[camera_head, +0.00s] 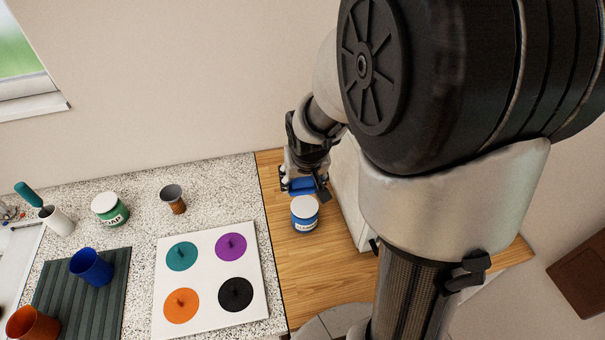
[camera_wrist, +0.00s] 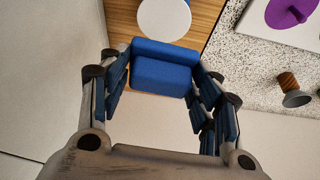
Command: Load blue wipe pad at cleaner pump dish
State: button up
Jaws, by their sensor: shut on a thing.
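My gripper (camera_head: 304,180) is shut on the blue wipe pad (camera_head: 301,187), a small blue block. In the wrist view the pad (camera_wrist: 165,68) lies across between the two fingers. A white-topped jar with a blue body (camera_head: 305,215), which looks like the cleaner pump dish, stands on the wooden counter just in front of the gripper. Its label is too small to read surely. Its round white top (camera_wrist: 164,18) shows just beyond the pad in the wrist view, partly cut off by the frame. I cannot tell the pad's exact height above the counter.
Left on the speckled counter are a green-labelled jar (camera_head: 110,208), a metal-and-copper cup (camera_head: 173,198), and a white board (camera_head: 212,256) with teal, purple, orange and black discs. A blue cup (camera_head: 91,267) stands on a dark ribbed mat (camera_head: 104,310). A wall rises behind.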

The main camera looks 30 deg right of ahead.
aim_at(304, 203)
jog(key=shift+s+d, duration=0.15)
jog(key=shift+d, duration=0.1)
jog(key=shift+s+f+b, duration=0.25)
jog(key=shift+f+b, duration=0.2)
jog(key=shift+b, duration=0.05)
jog(key=shift+w+a+f+b, duration=0.1)
jog(key=shift+f+b, duration=1.8)
jog(key=shift+f, duration=0.55)
jog(key=shift+f+b, duration=0.9)
jog(key=shift+f, duration=0.1)
jog(key=shift+r+p, duration=2.8)
jog(key=shift+r, duration=0.8)
jog(key=shift+f, duration=0.1)
